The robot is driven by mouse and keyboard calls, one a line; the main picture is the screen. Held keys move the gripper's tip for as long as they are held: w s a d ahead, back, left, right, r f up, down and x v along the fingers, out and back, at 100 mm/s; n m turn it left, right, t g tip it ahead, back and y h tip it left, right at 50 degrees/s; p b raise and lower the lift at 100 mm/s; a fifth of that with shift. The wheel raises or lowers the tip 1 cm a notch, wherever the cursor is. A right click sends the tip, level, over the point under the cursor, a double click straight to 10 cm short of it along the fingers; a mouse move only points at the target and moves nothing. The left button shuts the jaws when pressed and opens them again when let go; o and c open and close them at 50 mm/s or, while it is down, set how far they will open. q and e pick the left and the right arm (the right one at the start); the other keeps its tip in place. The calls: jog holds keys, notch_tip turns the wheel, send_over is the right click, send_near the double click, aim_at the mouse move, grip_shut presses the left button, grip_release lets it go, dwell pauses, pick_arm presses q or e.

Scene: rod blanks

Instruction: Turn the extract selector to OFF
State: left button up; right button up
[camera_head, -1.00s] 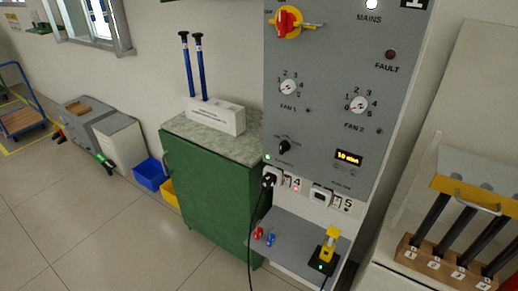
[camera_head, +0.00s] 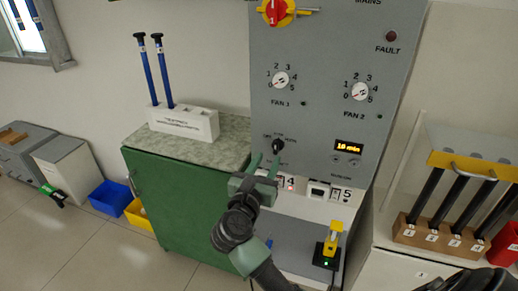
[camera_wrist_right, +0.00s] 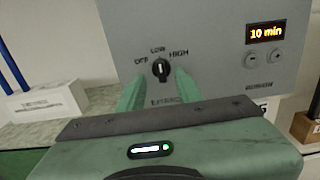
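The extract selector (camera_head: 278,146) is a small black knob low on the grey control panel (camera_head: 325,50). In the right wrist view the selector (camera_wrist_right: 161,70) has a white mark that points up, about at LOW, with OFF on its left and HIGH on its right. My right gripper (camera_head: 267,158) is open, with its green fingers just below and left of the knob in the head view. In the right wrist view its fingers (camera_wrist_right: 160,80) stand on both sides of the knob, apart; whether they touch it cannot be told. My left gripper is not in view.
Above are two fan dials (camera_head: 281,79) and a red-yellow switch (camera_head: 275,12). A green cabinet (camera_head: 180,195) with a white rod holder (camera_head: 183,122) stands left. A rod rack (camera_head: 450,240) stands right.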

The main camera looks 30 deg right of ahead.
aim_at(275, 146)
jog(key=p+x, duration=0.1)
jog(key=x, duration=0.4)
jog(key=shift+w+d, duration=0.4)
jog(key=shift+d, duration=0.05)
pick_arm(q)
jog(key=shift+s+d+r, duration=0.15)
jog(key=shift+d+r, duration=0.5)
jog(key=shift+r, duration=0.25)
pick_arm(e)
jog(key=shift+w+d, duration=0.15)
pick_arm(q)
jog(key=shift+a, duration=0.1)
pick_arm(e)
grip_shut()
